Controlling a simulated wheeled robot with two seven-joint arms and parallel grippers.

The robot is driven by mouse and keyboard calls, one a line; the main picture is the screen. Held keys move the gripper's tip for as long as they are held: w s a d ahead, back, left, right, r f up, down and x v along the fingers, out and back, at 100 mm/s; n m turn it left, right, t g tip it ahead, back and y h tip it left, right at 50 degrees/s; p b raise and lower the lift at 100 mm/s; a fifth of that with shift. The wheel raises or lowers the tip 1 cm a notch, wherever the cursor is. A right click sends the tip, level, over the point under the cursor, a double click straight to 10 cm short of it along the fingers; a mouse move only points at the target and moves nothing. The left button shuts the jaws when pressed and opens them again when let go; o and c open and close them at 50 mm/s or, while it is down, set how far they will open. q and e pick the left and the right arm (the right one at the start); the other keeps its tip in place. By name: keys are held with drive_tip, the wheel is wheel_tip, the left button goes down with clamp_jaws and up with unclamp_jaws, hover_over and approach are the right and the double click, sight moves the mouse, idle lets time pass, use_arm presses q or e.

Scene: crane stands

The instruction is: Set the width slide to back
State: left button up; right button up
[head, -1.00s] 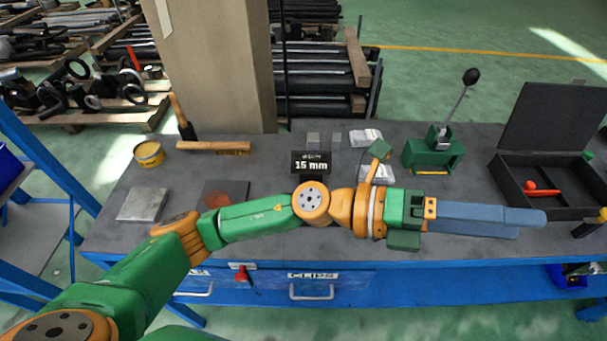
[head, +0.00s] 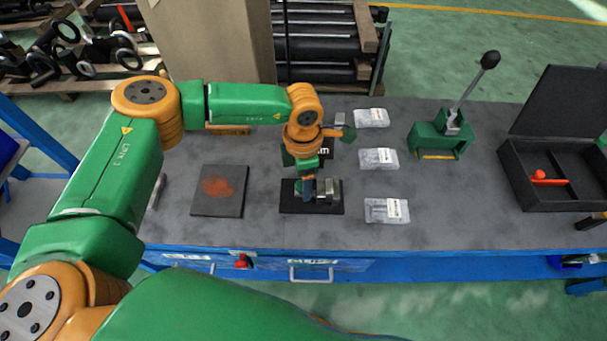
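A small grey metal fixture (head: 328,188) sits on a black base plate (head: 312,208) near the front middle of the bench in the head view. I take it to carry the width slide, but I cannot make the slide out. A dark display (head: 324,152) behind is mostly hidden by my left arm; only an "m" shows. My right gripper is not seen.
Several clear bags, one a labelled bag (head: 387,210), lie right of the fixture. A dark plate with a reddish patch (head: 218,190) lies left. A green lever press (head: 441,138) and an open black case (head: 556,183) stand at right. Drawers line the bench front.

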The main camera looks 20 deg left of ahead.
use_arm(q)
drive_tip(key=shift+s+r, duration=0.1)
drive_tip(key=shift+s, duration=0.05)
drive_tip(key=c, duration=0.6)
clamp_jaws()
idle(0.6)
